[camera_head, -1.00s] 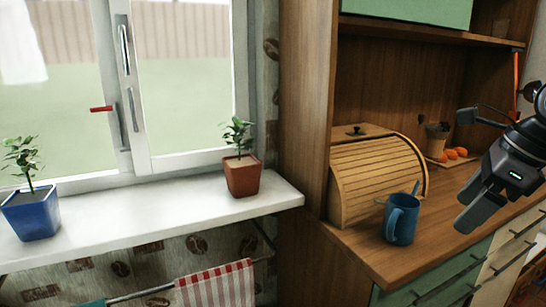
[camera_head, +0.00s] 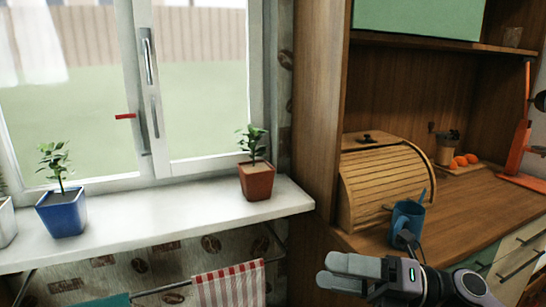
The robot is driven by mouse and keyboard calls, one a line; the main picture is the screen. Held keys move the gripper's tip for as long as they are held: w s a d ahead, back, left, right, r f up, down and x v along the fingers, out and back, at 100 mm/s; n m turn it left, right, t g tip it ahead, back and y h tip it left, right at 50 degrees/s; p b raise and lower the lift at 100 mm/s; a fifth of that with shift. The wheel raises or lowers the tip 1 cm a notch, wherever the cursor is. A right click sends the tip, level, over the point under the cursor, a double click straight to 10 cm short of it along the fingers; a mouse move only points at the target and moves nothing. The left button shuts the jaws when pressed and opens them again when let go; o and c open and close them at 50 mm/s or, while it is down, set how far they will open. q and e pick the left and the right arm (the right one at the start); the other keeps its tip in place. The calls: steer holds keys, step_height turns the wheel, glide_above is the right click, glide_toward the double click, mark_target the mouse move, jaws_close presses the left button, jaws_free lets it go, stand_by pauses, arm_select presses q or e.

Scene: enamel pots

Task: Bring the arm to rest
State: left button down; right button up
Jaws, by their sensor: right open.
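My right gripper (camera_head: 332,272) is in the lower right of the head view, its grey fingers pointing left. It is open, with nothing visible in it. My left gripper is not in view.
A wooden bread box (camera_head: 385,185) stands behind the mug on the counter (camera_head: 465,205). A red pot (camera_head: 256,181) and a blue pot (camera_head: 62,214) stand on the windowsill (camera_head: 165,212). A striped towel (camera_head: 230,285) hangs below.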

steer(key=s+d+f+m+t+h+p, duration=0.1)
steer(key=d+f+m+t+h, duration=0.5)
steer(key=m, duration=0.9)
steer(key=s+d+f+m+t+h+p, duration=0.1)
steer(key=f+m+t+h+p, duration=0.1)
steer(key=f+m+t+h, duration=0.95)
steer(key=s+d+f+m+g, duration=0.3)
steer(key=s+f+m+g, duration=0.7)
steer(key=s+f+m, duration=0.1)
steer(key=shift+s+f+p, duration=0.35)
steer(key=shift+s+f, duration=0.35)
steer(key=shift+s, duration=0.55)
steer(key=shift+d+y, duration=0.1)
steer(key=shift+y, duration=0.15)
